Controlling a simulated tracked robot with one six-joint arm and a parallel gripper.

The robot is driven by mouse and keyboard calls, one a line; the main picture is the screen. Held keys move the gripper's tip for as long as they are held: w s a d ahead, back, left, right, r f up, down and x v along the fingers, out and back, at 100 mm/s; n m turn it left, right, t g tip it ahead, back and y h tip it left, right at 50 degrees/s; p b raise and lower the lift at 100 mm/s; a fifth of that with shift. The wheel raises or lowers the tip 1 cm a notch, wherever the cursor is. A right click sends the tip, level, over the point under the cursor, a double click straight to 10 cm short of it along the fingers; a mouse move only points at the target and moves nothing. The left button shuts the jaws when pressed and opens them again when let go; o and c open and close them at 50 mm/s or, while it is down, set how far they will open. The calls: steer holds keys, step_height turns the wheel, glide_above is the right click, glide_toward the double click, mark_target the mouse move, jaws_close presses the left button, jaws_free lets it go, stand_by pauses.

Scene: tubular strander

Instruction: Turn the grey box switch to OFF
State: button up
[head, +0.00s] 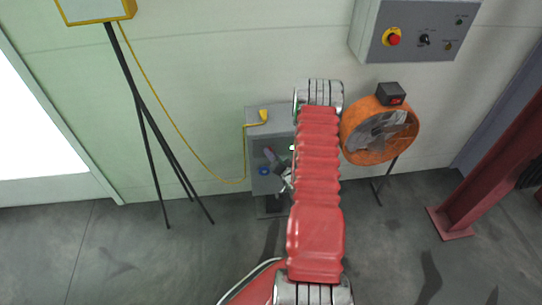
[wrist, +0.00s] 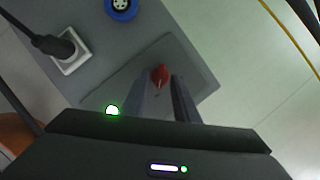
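I cannot tell whether either finger touches the handle. No switch marking is readable. In the head view my gripper (head: 285,176) is small and partly hidden by the arm.
The box also has a blue round socket (wrist: 121,5) and a white-framed socket with a black plug (wrist: 62,48). A yellow cable (head: 218,181) runs beside it. A black tripod (head: 146,113) stands left; an orange fan (head: 352,143) and a wall control box (head: 400,48) are right.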

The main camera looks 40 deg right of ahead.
steer(key=shift+w, duration=0.2)
steer(key=shift+c, duration=0.7)
jaws_close()
steer(key=shift+d, duration=0.1)
